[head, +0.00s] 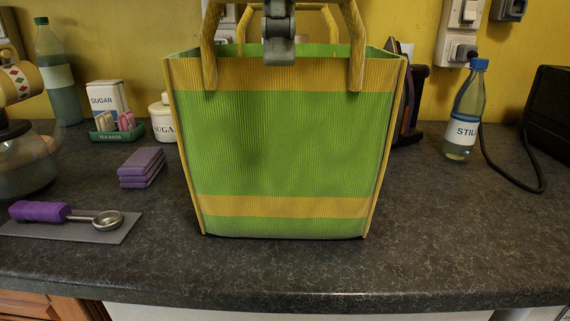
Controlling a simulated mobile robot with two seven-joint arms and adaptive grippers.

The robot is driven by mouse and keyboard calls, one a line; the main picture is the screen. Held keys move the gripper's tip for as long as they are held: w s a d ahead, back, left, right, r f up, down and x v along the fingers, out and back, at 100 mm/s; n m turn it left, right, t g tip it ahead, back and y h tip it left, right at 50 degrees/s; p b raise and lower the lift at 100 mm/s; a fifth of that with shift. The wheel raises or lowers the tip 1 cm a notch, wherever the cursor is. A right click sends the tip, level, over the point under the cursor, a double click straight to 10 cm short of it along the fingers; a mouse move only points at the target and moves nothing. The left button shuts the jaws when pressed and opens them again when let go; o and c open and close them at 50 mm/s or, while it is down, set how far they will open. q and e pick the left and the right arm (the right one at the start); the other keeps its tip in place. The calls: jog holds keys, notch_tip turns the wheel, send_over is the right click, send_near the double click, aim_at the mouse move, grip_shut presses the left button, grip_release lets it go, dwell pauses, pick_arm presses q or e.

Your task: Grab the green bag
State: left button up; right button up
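The green bag (280,140) stands upright on the dark counter in the middle of the head view. It is ribbed green with yellow bands near its top and bottom, yellow side edges and two yellow handles. The front handle (357,50) rises out of the top of the picture. The rear handle (329,20) shows behind it. My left gripper (279,52) comes down from the top edge, between the sides of the front handle. Its grey tip overlaps the bag's upper band in the picture. I cannot tell whether it is closed or touches a handle. My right gripper is not in view.
Left of the bag are purple blocks (142,166), a scoop (107,220) on a grey board, a sugar jar (162,120), a tea bag tray (118,132) and a green bottle (58,75). A water bottle (466,108) and cable stand right. The counter's front (290,275) is clear.

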pick_arm(q)
grip_shut()
jog(key=shift+s, duration=0.1)
jog(key=shift+r, duration=0.15)
dwell(0.5)
